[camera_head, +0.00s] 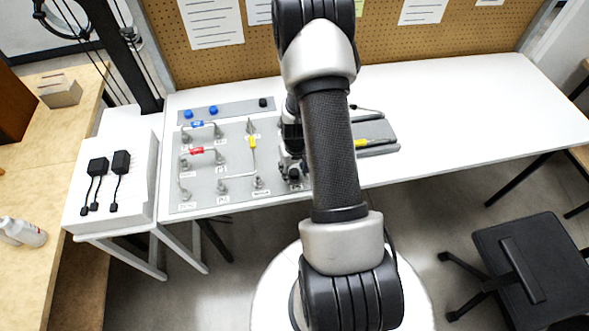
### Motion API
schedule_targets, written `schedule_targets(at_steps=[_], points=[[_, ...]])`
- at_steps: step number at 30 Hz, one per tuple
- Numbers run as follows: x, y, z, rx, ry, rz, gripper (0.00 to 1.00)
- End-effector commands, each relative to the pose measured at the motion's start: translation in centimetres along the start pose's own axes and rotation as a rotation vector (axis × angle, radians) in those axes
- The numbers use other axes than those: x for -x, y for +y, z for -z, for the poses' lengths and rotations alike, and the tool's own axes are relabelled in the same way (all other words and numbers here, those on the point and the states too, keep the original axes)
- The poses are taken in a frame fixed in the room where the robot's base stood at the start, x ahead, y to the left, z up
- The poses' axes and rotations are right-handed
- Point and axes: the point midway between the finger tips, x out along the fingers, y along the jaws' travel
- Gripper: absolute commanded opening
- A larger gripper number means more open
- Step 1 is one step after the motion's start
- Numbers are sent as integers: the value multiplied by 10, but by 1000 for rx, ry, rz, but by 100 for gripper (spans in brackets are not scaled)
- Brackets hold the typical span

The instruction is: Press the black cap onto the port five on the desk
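A black cap (263,102) sits at the right end of the grey strip (236,108) along the back of the desk, beside two blue caps. In front of it lies the grey port panel (235,175) with several metal ports and tubes. The port labels are too small to read, so I cannot tell which is port five. My gripper (291,168) is low over the panel's right edge. My arm hides much of it, and I cannot see its fingertips clearly or whether they hold anything.
Blue caps (188,114) stand on the strip's left part. Tubes with blue, red and yellow (252,142) sleeves rise from the panel. A grey tray (378,150) with a yellow-marked item lies right of my arm. The white desk (470,115) is clear farther right.

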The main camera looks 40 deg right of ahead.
Motion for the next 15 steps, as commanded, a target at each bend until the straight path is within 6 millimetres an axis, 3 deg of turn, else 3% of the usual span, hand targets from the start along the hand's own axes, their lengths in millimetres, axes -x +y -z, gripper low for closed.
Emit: schedule_targets(at_steps=[11, 15], points=[[1, 0, 0, 0, 0, 0, 51], [13, 0, 1, 0, 3, 0, 51]])
